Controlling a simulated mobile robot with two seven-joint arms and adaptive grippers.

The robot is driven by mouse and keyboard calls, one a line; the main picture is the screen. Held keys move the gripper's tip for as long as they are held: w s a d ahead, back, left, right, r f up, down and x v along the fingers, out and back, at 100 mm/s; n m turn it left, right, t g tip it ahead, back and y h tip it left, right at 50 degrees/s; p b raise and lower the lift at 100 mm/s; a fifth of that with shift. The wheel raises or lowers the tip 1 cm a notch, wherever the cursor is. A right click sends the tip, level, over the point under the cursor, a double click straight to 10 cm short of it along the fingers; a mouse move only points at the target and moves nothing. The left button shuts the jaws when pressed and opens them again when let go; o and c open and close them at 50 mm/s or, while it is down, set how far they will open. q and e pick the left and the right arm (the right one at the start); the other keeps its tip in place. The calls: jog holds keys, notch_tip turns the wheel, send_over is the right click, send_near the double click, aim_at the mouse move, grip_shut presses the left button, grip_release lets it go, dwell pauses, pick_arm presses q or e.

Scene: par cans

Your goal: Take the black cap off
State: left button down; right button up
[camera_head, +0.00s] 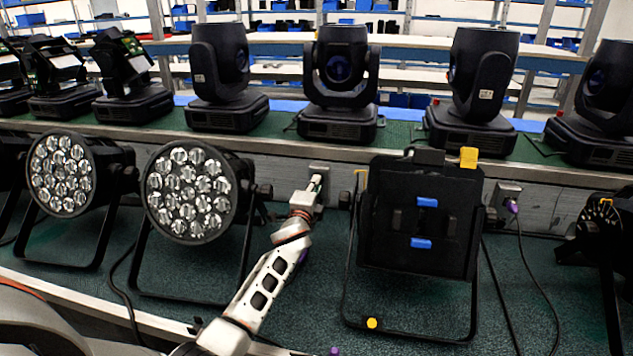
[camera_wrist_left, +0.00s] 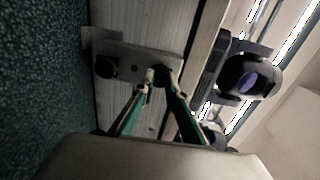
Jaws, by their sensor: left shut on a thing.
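A grey socket plate (camera_head: 319,170) is on the grey wall strip behind the lower shelf, between two par cans. In the left wrist view the plate (camera_wrist_left: 133,63) carries a dark round piece (camera_wrist_left: 106,67) at one end and the black cap (camera_wrist_left: 163,74) near the other. My left gripper (camera_head: 316,184) reaches up to this plate. In the wrist view its green fingers (camera_wrist_left: 156,76) are shut on the black cap, at the plate. In the head view the cap is too small and covered to make out. My right gripper is not in view.
Par cans with clear lenses (camera_head: 188,192) stand left of my arm. A black par can (camera_head: 420,222) with blue and yellow parts stands close to its right. Another socket (camera_head: 508,195) with a purple-ended cable is further right. Moving heads (camera_head: 341,80) line the upper shelf.

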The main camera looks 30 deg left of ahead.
pick_arm(q)
jog(key=shift+s, duration=0.1)
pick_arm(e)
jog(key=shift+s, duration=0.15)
pick_arm(q)
jog(key=shift+p+v, duration=1.35)
jog(key=shift+v, duration=1.55)
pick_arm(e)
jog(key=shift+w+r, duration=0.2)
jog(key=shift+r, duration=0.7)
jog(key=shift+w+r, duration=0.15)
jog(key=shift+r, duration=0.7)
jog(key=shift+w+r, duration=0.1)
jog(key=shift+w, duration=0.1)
